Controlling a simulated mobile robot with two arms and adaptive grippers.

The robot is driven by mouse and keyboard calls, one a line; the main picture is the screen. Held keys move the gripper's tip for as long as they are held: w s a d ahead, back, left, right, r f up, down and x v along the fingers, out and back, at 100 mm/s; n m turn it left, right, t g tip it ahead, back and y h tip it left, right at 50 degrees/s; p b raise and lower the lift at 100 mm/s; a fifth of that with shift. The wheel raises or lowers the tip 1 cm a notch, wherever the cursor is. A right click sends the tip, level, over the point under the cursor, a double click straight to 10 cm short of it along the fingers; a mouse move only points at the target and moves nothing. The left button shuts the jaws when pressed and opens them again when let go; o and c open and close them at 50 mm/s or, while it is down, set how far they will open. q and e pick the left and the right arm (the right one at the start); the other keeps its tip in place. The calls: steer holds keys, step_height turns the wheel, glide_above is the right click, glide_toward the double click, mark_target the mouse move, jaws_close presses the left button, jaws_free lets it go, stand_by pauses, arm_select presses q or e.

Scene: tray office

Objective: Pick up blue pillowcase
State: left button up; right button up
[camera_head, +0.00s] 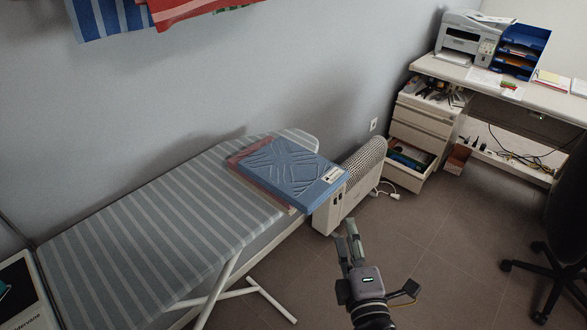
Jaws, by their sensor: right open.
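The blue pillowcase (288,172) is a flat folded blue item with embossed lines and a white label at its right corner. It lies near the far right end of the striped ironing board (130,235), on top of a reddish folded cloth (240,157) that shows along its left edge. My right gripper (346,236) is open and empty. In the picture it is below and right of the pillowcase, apart from it, over the floor beside the board. My left gripper is not in view.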

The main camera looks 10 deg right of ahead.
steer(key=p, duration=0.2)
glide_toward(335, 188)
steer(key=w, duration=0.5)
steer(key=shift+w+d, duration=0.15)
steer(key=w, duration=0.1)
steer(key=w+p, duration=0.1)
steer(key=w, duration=0.3)
steer(key=shift+w+d+f+p, duration=0.15)
steer(key=shift+d+p, duration=0.15)
steer(key=shift+w, duration=0.55)
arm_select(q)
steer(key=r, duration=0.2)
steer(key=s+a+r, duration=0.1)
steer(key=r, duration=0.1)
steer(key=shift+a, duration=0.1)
arm_select(e)
steer(key=shift+s, duration=0.1)
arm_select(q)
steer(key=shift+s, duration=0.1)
arm_select(e)
steer(key=shift+c, duration=0.5)
jaws_close()
